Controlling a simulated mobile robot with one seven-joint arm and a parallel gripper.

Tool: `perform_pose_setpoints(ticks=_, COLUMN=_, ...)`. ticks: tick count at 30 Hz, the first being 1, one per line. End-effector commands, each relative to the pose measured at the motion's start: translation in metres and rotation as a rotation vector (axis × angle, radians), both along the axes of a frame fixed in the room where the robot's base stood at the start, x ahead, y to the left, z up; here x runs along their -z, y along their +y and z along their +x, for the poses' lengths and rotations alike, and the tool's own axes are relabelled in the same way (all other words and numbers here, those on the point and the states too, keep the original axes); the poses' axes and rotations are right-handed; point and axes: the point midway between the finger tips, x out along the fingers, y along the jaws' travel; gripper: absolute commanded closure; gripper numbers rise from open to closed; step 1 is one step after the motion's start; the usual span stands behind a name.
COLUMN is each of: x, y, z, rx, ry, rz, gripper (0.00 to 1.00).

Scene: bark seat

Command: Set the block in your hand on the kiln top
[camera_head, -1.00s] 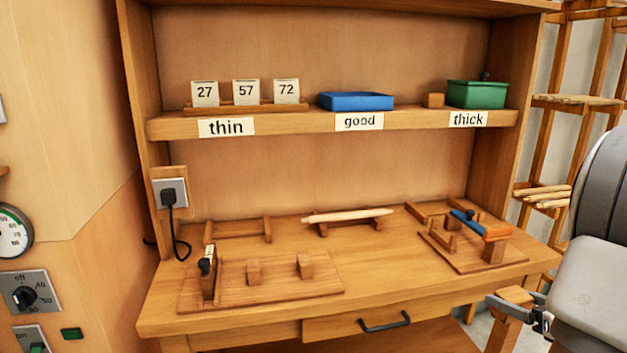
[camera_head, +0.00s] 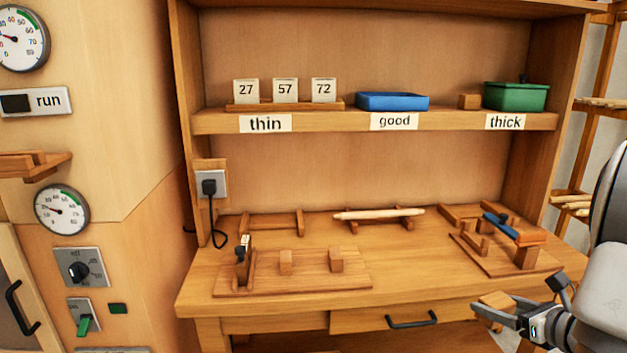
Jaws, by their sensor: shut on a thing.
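My gripper (camera_head: 497,309) is at the lower right, in front of the bench's right front edge. It is shut on a small wooden block (camera_head: 496,299) and holds it clear of the bench. The block's lower part is hidden by the fingers. A tall pale wood cabinet (camera_head: 130,130) with gauges and switches fills the left side. It may be the kiln, but no label names it. Its top is out of view.
The workbench (camera_head: 420,262) carries wooden jigs (camera_head: 290,285) and a pale rod (camera_head: 380,214). A shelf above holds number cards (camera_head: 285,90), a blue tray (camera_head: 392,102) and a green box (camera_head: 515,97). A small wooden ledge (camera_head: 35,165) juts from the cabinet. A rack (camera_head: 590,150) stands at right.

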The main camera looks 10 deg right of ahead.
Motion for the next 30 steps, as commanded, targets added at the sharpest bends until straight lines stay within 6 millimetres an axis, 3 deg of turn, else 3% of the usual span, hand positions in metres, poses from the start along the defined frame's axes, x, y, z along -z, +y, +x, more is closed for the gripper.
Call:
perform_pose_setpoints(ticks=5, x=0.017, y=0.071, z=0.05, rx=-0.207, ry=0.006, rz=0.002, gripper=0.92)
perform_pose_setpoints(ticks=9, x=0.033, y=0.144, z=0.084, rx=-0.401, ry=0.006, rz=0.003, gripper=0.92)
perform_pose_setpoints(ticks=15, x=0.049, y=0.232, z=0.105, rx=-0.62, ry=0.002, rz=0.004, gripper=0.92)
perform_pose_setpoints(ticks=21, x=0.058, y=0.288, z=0.11, rx=-0.755, ry=-0.005, rz=0.008, gripper=0.92)
perform_pose_setpoints(ticks=26, x=0.063, y=0.321, z=0.109, rx=-0.835, ry=-0.01, rz=0.009, gripper=0.92)
perform_pose_setpoints(ticks=30, x=0.054, y=0.321, z=0.11, rx=-0.834, ry=-0.009, rz=0.009, gripper=0.92)
